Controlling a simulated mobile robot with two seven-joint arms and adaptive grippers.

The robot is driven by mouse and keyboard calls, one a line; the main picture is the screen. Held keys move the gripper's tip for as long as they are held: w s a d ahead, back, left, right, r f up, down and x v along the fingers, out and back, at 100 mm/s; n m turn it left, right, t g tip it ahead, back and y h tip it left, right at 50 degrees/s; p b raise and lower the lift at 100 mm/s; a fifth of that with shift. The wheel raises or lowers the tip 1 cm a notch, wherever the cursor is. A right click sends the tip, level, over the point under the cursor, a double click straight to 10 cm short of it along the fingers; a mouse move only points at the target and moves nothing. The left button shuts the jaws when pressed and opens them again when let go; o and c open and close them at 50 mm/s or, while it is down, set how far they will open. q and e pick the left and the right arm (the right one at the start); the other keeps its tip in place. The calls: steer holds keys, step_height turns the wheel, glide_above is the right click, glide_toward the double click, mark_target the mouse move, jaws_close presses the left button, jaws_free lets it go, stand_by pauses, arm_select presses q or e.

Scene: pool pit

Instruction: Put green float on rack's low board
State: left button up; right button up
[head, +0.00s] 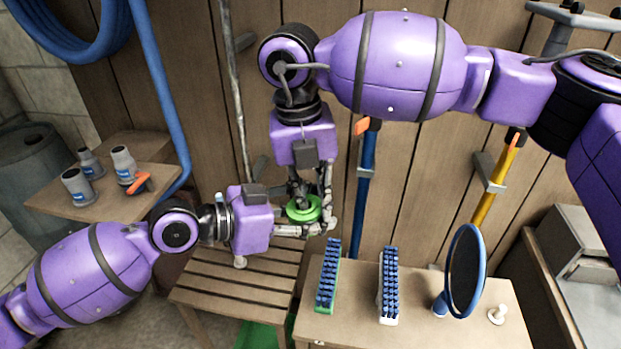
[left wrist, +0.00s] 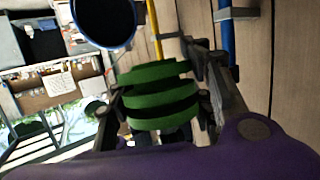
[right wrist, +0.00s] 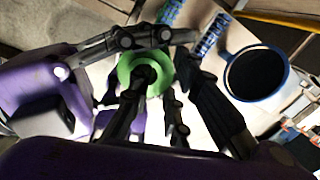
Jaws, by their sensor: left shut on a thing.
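The green float (head: 301,212) is a ridged round piece, held in the air above the slatted wooden bench (head: 240,283). My left gripper (head: 308,226) comes in from the left and is shut on the float. The left wrist view shows the float (left wrist: 160,96) between its fingers. My right gripper (head: 312,194) is over the float from above. In the right wrist view its fingers (right wrist: 172,88) stand apart around the float (right wrist: 163,82); contact cannot be told. Which board is the rack's low one is unclear.
At the right, a small table (head: 345,330) bears two blue-bristled brushes (head: 328,275), a round blue-rimmed mirror (head: 466,272) and a white knob (head: 497,314). The bench top is largely clear.

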steer(key=shift+f, duration=0.25)
jaws_close()
arm_select(q)
steer(key=o, duration=1.4)
steer(key=shift+c, duration=0.2)
